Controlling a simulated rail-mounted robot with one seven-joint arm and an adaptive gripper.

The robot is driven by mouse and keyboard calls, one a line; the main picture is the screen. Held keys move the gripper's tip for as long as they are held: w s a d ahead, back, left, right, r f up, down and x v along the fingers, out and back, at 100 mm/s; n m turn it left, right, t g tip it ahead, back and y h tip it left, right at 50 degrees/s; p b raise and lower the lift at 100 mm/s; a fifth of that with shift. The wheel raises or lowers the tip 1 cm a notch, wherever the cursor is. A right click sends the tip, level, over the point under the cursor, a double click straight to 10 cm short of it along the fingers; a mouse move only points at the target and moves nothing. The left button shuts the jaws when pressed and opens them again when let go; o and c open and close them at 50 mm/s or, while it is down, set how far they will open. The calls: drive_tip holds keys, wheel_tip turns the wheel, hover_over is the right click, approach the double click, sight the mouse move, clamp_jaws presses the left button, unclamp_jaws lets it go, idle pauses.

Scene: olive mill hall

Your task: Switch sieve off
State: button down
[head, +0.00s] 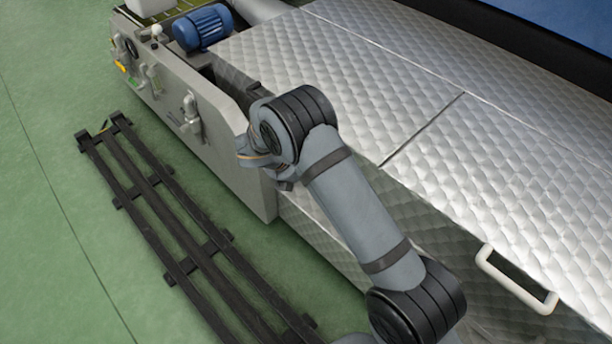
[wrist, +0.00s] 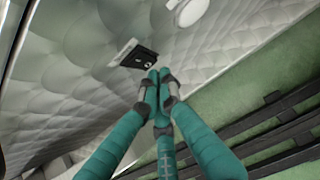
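In the wrist view a small black plate (wrist: 139,58) with light marks, possibly a switch, is set on the quilted metal wall (wrist: 85,45). A paler patch shows at its left edge. Its markings and on/off position are too small to tell. My gripper (wrist: 158,78) has teal fingers brought together at the tips, with nothing seen between them. The tips appear just below and right of the plate; I cannot tell whether they touch it. In the head view my arm hides the fingers and the plate. No part is legibly labelled as the sieve.
A large machine with quilted metal covers (head: 340,70) fills the right. A blue motor (head: 202,27) and a grey side panel with levers (head: 190,118) are at upper left. A white handle (head: 517,281) is at lower right. Black rails (head: 185,230) lie on the open green floor (head: 45,250).

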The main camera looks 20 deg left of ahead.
drive_tip(key=shift+w+d, duration=0.15)
drive_tip(key=shift+w, duration=0.05)
drive_tip(key=shift+w+d+f+p, duration=0.15)
drive_tip(key=shift+w+f+p, duration=0.1)
drive_tip(key=shift+w+p, duration=0.05)
idle(0.3)
drive_tip(key=shift+r+p, duration=0.8)
drive_tip(key=shift+r, duration=0.05)
